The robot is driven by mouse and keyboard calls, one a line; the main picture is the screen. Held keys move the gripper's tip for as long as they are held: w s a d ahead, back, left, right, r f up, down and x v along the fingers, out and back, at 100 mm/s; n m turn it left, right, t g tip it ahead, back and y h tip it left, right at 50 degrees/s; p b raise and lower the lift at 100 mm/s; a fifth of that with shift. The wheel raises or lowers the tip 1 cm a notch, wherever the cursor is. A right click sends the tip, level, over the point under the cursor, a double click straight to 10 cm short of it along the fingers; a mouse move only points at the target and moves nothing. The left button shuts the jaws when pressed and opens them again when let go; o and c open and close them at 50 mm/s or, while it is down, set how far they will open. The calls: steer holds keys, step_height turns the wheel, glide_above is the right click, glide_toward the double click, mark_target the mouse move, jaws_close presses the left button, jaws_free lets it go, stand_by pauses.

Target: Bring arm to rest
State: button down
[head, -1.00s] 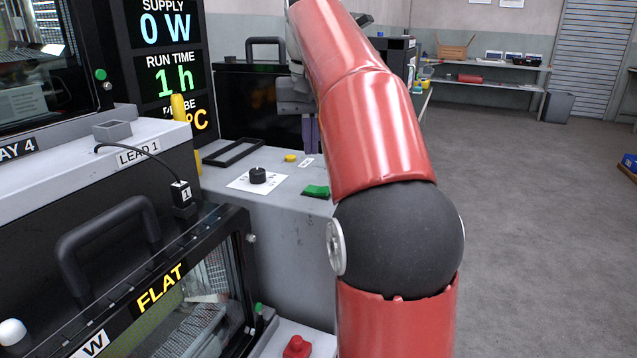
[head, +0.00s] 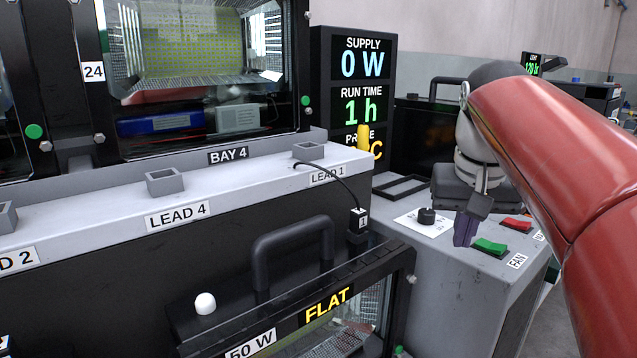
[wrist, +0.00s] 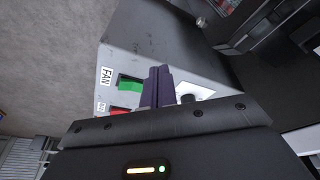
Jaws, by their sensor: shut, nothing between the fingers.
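My gripper (head: 466,228) hangs at the end of my red arm (head: 545,150) on the right of the head view. Its purple fingers are together with nothing between them. I cannot tell the exact gap between the fingertips and the console.
A black display (head: 362,95) reads 0 W and 1 h. The housing cabinet at left carries a grey ledge (head: 110,235) with LEAD labels and small sockets. A black handle (head: 290,245) stands out in front. A black cable runs to plug 1 (head: 358,222). Floor is open beyond the console.

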steer(key=s+a+f+n+t, duration=0.1)
steer(key=s+a+f, duration=0.2)
steer(key=s+f, duration=0.4)
steer(key=s+a+f+n+t+y, duration=0.1)
steer(key=s+a+f, duration=0.2)
steer(key=s+f, duration=0.4)
step_height(320, 180, down, 5)
steer(key=shift+s+a+f+n+t, duration=0.15)
steer(key=shift+s+a+n+t, duration=0.1)
steer(key=shift+a+n+t, duration=0.05)
